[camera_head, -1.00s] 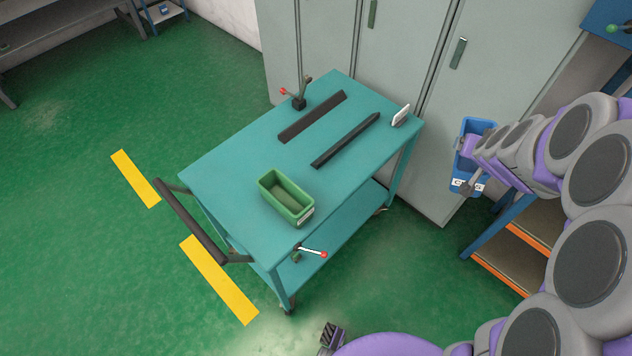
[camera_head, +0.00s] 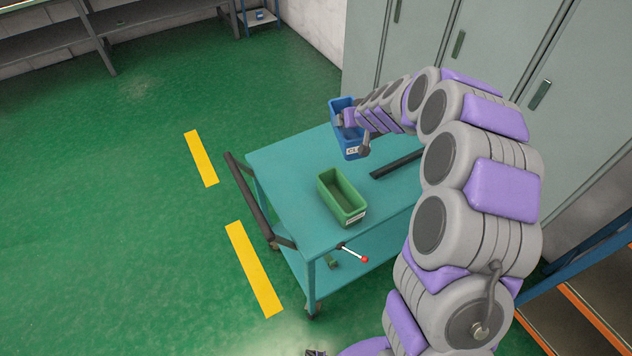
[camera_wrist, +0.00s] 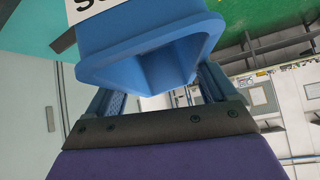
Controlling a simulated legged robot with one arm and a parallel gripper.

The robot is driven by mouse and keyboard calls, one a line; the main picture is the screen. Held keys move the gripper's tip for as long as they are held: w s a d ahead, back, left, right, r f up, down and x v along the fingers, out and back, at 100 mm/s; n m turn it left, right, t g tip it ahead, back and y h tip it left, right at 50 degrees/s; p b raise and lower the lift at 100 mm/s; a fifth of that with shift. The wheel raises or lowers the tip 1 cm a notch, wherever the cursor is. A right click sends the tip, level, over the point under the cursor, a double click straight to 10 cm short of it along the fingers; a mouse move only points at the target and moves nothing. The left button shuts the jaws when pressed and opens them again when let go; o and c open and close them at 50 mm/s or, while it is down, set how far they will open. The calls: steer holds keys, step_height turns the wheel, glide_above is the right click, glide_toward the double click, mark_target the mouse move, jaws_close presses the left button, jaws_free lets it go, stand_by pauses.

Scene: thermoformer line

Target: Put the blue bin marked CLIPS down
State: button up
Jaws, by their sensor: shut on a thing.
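In the wrist view the bin (camera_wrist: 150,45) fills the top middle, between the two fingers of my gripper (camera_wrist: 155,95). My arm hides part of the cart top. I cannot tell how far the bin is above the cart.
A green bin (camera_head: 342,198) stands on the cart's near part. A dark strip (camera_head: 397,164) lies on the cart top, partly hidden. Grey cabinets (camera_head: 490,50) stand behind. Cart top left of the green bin is clear.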

mark_target(332, 115)
steer(key=w+a+f+n, duration=0.1)
steer(key=w+a, duration=0.1)
steer(key=w+a+f+n+g+y, duration=0.1)
steer(key=w+a+f, duration=0.1)
steer(key=w+a+f+n+y+b, duration=0.1)
steer(key=w+a, duration=0.1)
steer(key=shift+w+a+f+g, duration=0.2)
steer(key=shift+a+g, duration=0.05)
steer(key=shift+g, duration=0.15)
steer(key=w+a+f+n+g+y+b, duration=0.1)
steer(key=w+a+f+n+g+y, duration=0.2)
steer(key=a, duration=0.4)
steer(key=shift+n, duration=0.6)
steer(key=f, duration=0.3)
steer(key=f+b, duration=0.1)
steer(key=f, duration=0.3)
steer(key=s+f+b, duration=0.1)
steer(key=f, duration=0.3)
steer(key=shift+s+d+f, duration=0.1)
steer(key=shift+d+f, duration=0.1)
steer(key=shift+f, duration=0.05)
steer(key=o, duration=1.8)
steer(key=shift+c, duration=0.2)
steer(key=shift+r, duration=0.1)
steer(key=p+v, duration=0.1)
steer(key=v, duration=1.1)
